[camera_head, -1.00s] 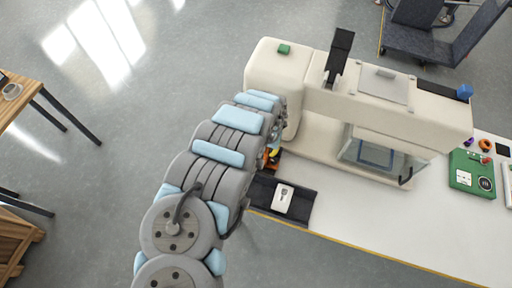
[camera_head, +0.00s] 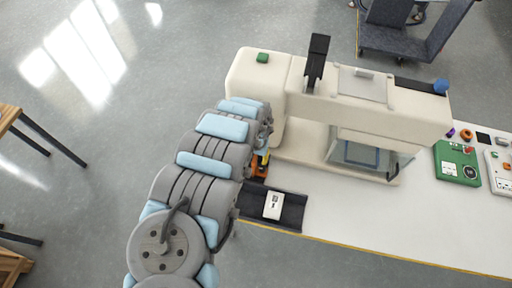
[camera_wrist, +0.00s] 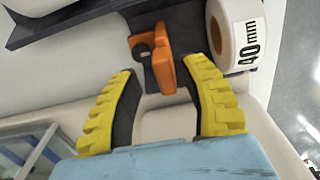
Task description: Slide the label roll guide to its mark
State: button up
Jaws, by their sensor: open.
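The label roll guide is an orange bracket with a black knob, in the wrist view (camera_wrist: 163,66) at top centre. It stands between my gripper's (camera_wrist: 160,72) two yellow ribbed fingers, which are spread apart. The right fingertip is close to the guide's orange plate; I cannot tell whether it touches. A white label roll (camera_wrist: 240,30) printed "40 mm" sits just right of the guide. In the head view a bit of the orange guide (camera_head: 260,170) shows beside my arm, which hides most of the gripper. I cannot make out the mark.
The cream laminating machine (camera_head: 360,112) stands on the white bench (camera_head: 400,225). A black tray (camera_head: 291,215) with a white card (camera_head: 273,205) lies at the bench's near left end. A green panel (camera_head: 457,163) lies to the right. The bench's middle front is clear.

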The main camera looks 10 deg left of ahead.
notch_tip(320, 180, up, 9)
jog(key=shift+w+a+r, duration=0.1)
jog(key=shift+a+r, duration=0.05)
jog(key=shift+r, duration=0.8)
dwell(0.6)
